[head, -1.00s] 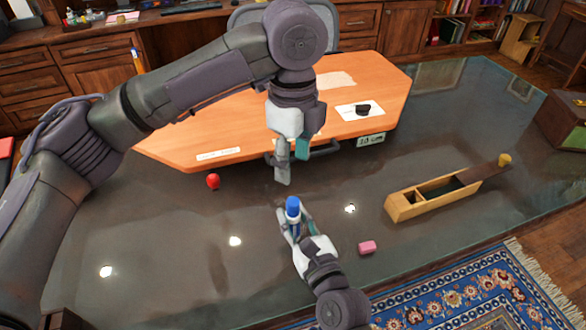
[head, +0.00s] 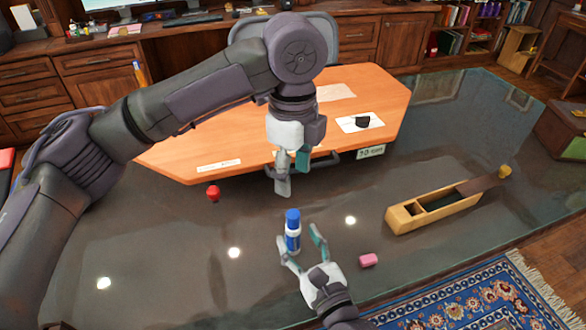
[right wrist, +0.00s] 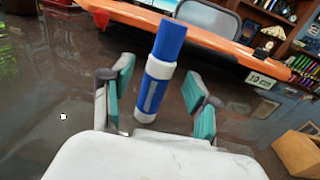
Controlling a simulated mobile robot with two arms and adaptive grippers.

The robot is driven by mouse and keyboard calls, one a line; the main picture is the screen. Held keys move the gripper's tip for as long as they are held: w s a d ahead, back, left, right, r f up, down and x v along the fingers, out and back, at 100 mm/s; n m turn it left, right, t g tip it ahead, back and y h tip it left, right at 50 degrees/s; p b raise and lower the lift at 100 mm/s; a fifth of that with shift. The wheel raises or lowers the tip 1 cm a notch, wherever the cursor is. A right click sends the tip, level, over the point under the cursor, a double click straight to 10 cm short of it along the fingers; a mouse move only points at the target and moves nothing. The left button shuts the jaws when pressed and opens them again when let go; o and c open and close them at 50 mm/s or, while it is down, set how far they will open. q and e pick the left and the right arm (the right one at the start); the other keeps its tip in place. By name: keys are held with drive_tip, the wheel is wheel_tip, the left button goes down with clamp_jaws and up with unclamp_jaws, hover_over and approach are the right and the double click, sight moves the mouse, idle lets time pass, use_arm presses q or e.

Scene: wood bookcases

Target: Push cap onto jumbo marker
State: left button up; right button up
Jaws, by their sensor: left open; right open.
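The jumbo marker (head: 293,240) stands upright on the dark glossy table, with a blue and white body. Its blue cap (head: 292,216) sits on top; I cannot tell how firmly it is seated. In the right wrist view the marker (right wrist: 155,90) stands between the open fingers, with gaps on both sides, and its cap (right wrist: 168,40) shows above a white band. My right gripper (head: 300,246) is open around the marker's lower part. My left gripper (head: 292,178) is open and empty above and slightly behind the marker, pointing down.
A pink eraser (head: 368,260) lies right of my right gripper. A wooden pencil box (head: 440,205) stands further right. A red ball-like object (head: 213,193) is to the left. The table front left is clear.

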drive_tip(key=v, duration=0.9)
drive_tip(key=shift+a, duration=0.1)
